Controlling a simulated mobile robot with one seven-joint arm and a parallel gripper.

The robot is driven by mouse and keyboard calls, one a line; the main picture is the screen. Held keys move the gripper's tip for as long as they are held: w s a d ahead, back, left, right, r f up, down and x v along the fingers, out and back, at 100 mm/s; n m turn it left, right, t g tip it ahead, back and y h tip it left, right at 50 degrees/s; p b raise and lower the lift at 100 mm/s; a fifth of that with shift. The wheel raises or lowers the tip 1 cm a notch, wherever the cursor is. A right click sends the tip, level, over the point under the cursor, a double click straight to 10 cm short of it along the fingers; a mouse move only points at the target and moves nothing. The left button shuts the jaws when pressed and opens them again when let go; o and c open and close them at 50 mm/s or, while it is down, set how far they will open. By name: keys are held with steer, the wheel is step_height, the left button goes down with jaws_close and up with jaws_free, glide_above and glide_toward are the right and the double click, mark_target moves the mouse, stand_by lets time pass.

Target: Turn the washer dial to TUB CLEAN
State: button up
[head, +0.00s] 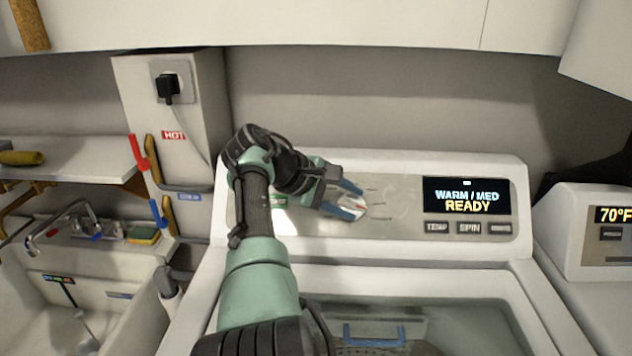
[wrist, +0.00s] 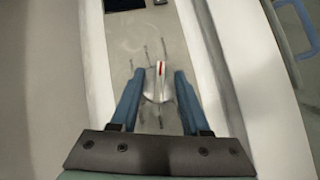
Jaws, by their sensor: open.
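The washer (head: 408,243) has a grey control panel along its raised back. Its dial (head: 352,205) is a silver knob with a red pointer line; in the wrist view the dial (wrist: 158,82) has the red line near its top, pointing up the picture. My gripper (head: 354,198) is at the dial, its two blue fingers open on either side of it. In the wrist view my gripper (wrist: 157,78) shows small gaps between the fingers and the knob. Marks around the dial are too small to read. The display (head: 467,196) reads WARM / MED and READY.
Buttons (head: 468,228) sit below the display. A second machine (head: 590,235) stands at the right, showing 70°F. A sink (head: 75,290) and shelf (head: 70,165) are at the left. White cabinets (head: 300,22) hang above the washer.

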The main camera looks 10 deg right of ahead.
steer(key=v, duration=1.1)
steer(key=shift+a+r, duration=0.15)
steer(key=shift+s, duration=0.1)
